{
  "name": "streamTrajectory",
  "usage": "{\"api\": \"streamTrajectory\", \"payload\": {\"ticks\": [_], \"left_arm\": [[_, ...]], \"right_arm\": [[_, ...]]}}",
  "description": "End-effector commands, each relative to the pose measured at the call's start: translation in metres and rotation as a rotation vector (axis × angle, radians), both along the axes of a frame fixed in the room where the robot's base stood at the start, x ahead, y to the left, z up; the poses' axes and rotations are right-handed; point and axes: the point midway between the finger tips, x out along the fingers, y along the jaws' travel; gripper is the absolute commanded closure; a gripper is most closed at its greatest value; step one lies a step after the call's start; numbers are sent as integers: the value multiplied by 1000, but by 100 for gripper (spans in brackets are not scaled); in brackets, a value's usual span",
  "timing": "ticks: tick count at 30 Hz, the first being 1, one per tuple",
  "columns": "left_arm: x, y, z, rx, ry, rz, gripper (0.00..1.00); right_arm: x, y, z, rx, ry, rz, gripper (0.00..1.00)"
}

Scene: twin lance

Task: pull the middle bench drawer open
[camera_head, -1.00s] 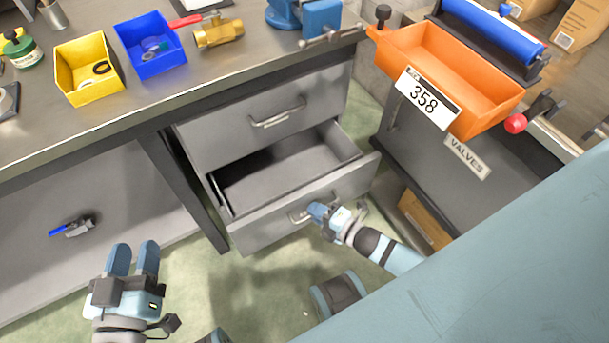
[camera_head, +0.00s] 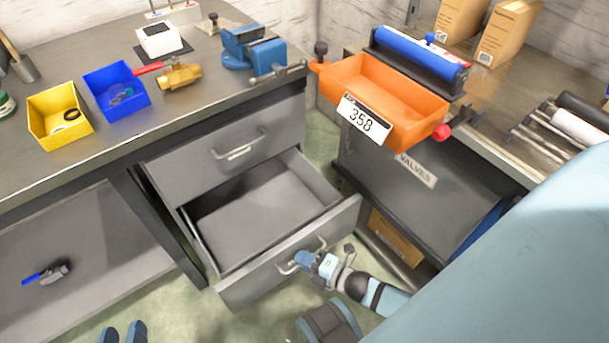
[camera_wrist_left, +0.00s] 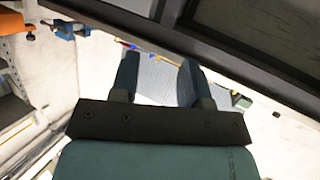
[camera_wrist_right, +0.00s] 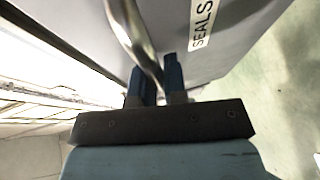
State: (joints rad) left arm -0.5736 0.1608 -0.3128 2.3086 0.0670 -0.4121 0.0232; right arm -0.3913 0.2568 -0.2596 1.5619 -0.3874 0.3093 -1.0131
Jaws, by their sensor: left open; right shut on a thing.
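The bench drawer (camera_head: 285,200) below the top drawer (camera_head: 225,158) stands well open, and its inside looks empty. Its front (camera_head: 250,288) carries a bar handle (camera_head: 287,267). My right gripper (camera_head: 308,261) is shut on that handle. In the right wrist view the metal handle (camera_wrist_right: 128,32) runs between the fingers (camera_wrist_right: 150,78), beside a drawer front (camera_wrist_right: 225,58) labelled SEALS. My left gripper (camera_head: 122,332) is open and empty at the lower left, apart from the bench; its two spread fingers show in the left wrist view (camera_wrist_left: 158,78). Any drawer below the open one is hidden.
The orange bin (camera_head: 385,95) marked 358 and the grey cabinet (camera_head: 430,195) labelled VALVES stand right of the open drawer. A cardboard box (camera_head: 395,238) sits low beside it. Yellow (camera_head: 45,140) and blue (camera_head: 105,107) bins stand on the bench top.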

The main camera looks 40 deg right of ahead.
Motion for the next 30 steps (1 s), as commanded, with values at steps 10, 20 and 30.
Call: {"api": "streamTrajectory", "payload": {"ticks": [10,20,30], "left_arm": [[0,0,0,-2,-1,1,57],[0,3,0,24,30,3,57],[-17,18,-34,87,176,29,57]], "right_arm": [[0,-1,0,0,0,-1,77],[-34,-16,8,0,4,-2,77],[-100,-47,21,-1,3,-1,77]]}}
